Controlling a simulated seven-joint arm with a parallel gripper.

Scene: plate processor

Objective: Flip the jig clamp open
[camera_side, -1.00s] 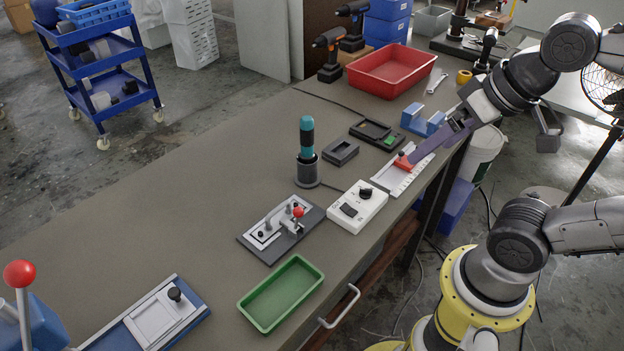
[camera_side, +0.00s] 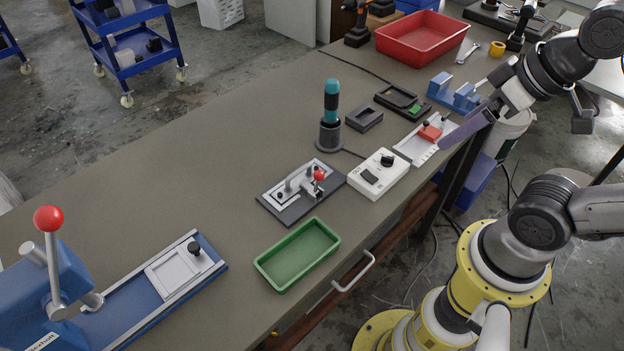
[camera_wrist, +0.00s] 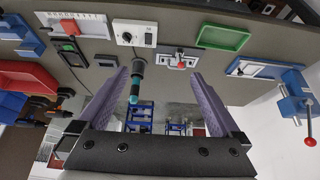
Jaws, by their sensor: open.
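The jig (camera_side: 280,213) is a dark plate with a light metal frame and small posts, lying on the bench near its front edge. Its clamp has a red ball knob (camera_side: 319,175) at the jig's right side, standing up from the plate. The jig also shows in the wrist view (camera_wrist: 178,60), beyond and between my fingers, with the red knob on it. My gripper (camera_side: 446,143) has long purple fingers and is at the right, beside a white fixture with a red block. In the wrist view my gripper (camera_wrist: 161,72) is open and empty, well apart from the jig.
A green tray (camera_side: 297,255) lies in front of the jig. A blue press (camera_side: 45,290) with a red-knobbed lever stands at left.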

